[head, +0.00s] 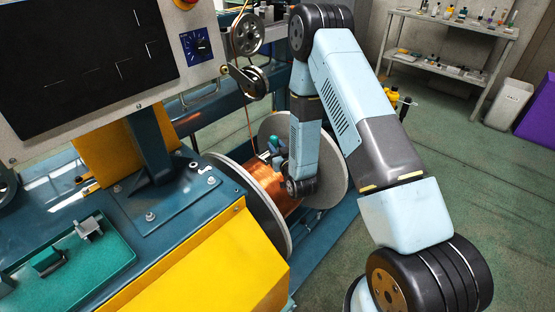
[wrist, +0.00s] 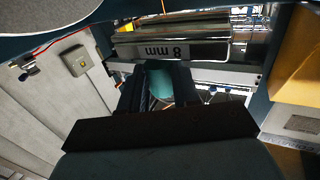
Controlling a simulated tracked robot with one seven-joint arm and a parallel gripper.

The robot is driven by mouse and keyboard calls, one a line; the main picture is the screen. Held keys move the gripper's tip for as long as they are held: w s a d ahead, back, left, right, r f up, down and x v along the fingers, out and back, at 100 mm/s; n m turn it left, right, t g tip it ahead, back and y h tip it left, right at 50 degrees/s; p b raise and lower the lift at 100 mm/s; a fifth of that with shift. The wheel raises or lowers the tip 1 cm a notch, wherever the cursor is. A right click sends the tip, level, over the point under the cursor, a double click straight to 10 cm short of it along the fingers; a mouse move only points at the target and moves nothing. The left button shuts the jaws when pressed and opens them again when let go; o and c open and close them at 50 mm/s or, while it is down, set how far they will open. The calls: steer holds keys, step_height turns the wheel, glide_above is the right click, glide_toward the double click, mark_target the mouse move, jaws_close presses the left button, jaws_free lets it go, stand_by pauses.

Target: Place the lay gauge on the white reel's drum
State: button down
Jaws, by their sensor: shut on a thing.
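The white reel (head: 328,172) stands right of the machine bed, with copper wire on its drum (head: 285,198) between two pale flanges. My gripper (head: 274,157) is down between the flanges, close over the drum. In the wrist view my gripper (wrist: 160,88) is shut on a teal grip (wrist: 160,80). Beyond it is a metal piece with an upside-down "8 mm" plate (wrist: 172,50), which appears to be the lay gauge. In the head view the gauge is small and partly hidden by my arm. I cannot tell whether it touches the drum.
A green tray (head: 112,258) at the lower left holds a small metal block (head: 89,228) and a dark recess. A yellow guard (head: 225,265) is beside the near flange. A wire runs down from pulleys (head: 247,35) to the drum. A shelf (head: 450,25) stands far behind.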

steer(key=shift+s+a+f+n+y, duration=0.15)
steer(key=shift+a+y, duration=0.05)
steer(key=shift+a, duration=0.45)
steer(key=shift+s+a+f+n+y, duration=0.1)
steer(key=shift+a+n+y, duration=0.1)
steer(key=shift+a, duration=0.4)
steer(key=w+d+f, duration=0.1)
steer(key=w+f, duration=0.2)
steer(key=w, duration=0.1)
steer(key=w+d+f, duration=0.1)
steer(key=w+f, duration=0.2)
steer(key=w, duration=0.1)
steer(key=w+f, duration=0.3)
steer(key=w, duration=0.2)
steer(key=shift+d+f, duration=0.15)
steer(key=shift+d, duration=0.25)
steer(key=shift+w+f, duration=0.1)
steer(key=shift+f, duration=0.15)
steer(key=shift+w+f, duration=0.1)
steer(key=shift+f, duration=1.45)
steer(key=shift+f, duration=0.15)
steer(key=c, duration=0.8)
jaws_free()
